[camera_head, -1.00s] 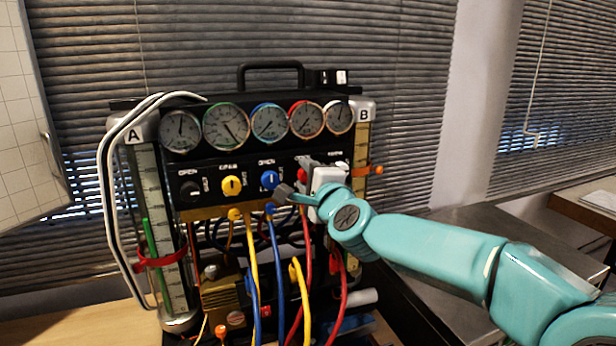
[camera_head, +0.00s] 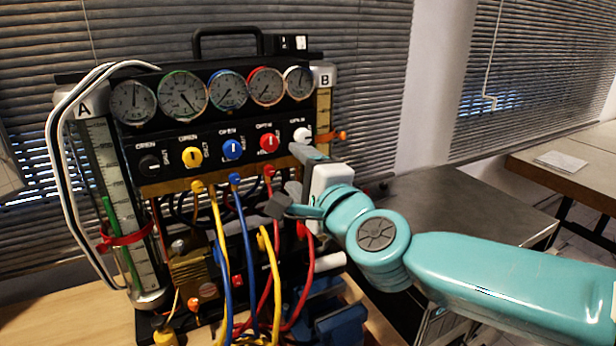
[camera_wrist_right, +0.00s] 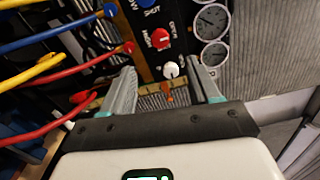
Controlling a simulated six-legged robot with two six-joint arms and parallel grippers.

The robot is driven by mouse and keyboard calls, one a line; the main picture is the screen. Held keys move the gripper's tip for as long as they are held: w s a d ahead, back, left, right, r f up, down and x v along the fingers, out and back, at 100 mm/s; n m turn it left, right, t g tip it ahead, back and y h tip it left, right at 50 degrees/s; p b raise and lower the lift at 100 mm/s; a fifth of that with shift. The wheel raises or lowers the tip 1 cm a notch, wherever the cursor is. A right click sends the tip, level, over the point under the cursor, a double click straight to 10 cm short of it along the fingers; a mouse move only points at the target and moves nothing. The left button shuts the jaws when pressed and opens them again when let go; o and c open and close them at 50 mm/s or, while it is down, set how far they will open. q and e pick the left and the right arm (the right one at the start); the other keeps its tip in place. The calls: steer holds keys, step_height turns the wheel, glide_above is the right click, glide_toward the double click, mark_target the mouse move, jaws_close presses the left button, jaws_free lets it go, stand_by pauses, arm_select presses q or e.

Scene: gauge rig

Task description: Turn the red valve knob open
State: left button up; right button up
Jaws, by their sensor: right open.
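The red valve knob (camera_head: 269,142) is on the black panel below the red-rimmed gauge and is fully visible, with a pale mark on its face. It also shows in the right wrist view (camera_wrist_right: 160,38), beyond the fingertips. My right gripper (camera_head: 287,178) is open and empty, below and to the right of the red knob and apart from it. In the right wrist view its two fingers (camera_wrist_right: 162,72) are spread, with the white knob (camera_wrist_right: 171,70) seen between them. My left gripper is not in view.
A blue knob (camera_head: 232,149), a yellow knob (camera_head: 192,157) and a black knob (camera_head: 150,165) sit left of the red one. Blue, yellow and red hoses hang below the panel. A metal table (camera_head: 460,205) stands to the right.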

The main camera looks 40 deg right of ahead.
steer(key=v, duration=0.3)
steer(key=shift+s, duration=0.15)
stand_by(0.6)
